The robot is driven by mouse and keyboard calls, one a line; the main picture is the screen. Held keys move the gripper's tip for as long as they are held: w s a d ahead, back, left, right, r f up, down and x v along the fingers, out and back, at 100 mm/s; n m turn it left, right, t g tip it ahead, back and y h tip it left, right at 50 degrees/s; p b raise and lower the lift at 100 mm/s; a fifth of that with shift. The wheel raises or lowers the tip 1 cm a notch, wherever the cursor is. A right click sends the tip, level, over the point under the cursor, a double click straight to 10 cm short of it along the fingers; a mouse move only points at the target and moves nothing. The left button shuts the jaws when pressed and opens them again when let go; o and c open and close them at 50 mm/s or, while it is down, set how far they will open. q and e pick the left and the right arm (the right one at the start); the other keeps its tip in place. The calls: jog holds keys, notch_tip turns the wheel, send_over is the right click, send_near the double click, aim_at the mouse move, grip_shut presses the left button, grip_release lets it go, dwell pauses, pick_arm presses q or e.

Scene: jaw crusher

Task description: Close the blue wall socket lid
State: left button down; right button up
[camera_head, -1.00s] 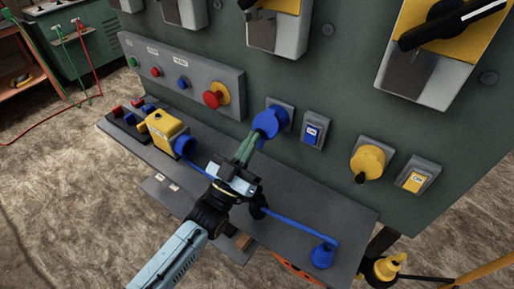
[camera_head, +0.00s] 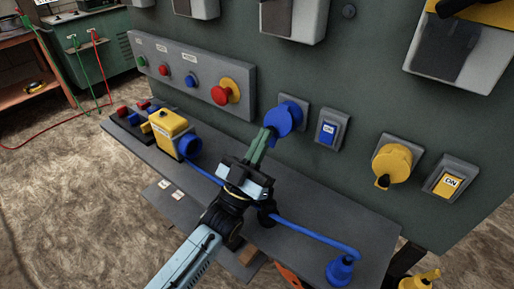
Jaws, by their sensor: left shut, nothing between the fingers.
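The blue wall socket (camera_head: 292,112) is on a grey plate on the green panel. Its round blue lid (camera_head: 279,121) shows at the front of the socket; I cannot tell whether it sits fully flat. My left gripper (camera_head: 270,134) is shut and empty, with its fingertips at the lower left edge of the lid, touching it or very close. My left arm comes up from the bottom of the view and hides part of the shelf. My right gripper is not in view.
A blue ON switch (camera_head: 328,132) and a yellow socket (camera_head: 392,163) are to the right. A button box (camera_head: 190,74) is to the left. The grey shelf (camera_head: 330,215) below bears a yellow connector box (camera_head: 168,131), a blue cable (camera_head: 310,233) and a blue plug (camera_head: 340,270).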

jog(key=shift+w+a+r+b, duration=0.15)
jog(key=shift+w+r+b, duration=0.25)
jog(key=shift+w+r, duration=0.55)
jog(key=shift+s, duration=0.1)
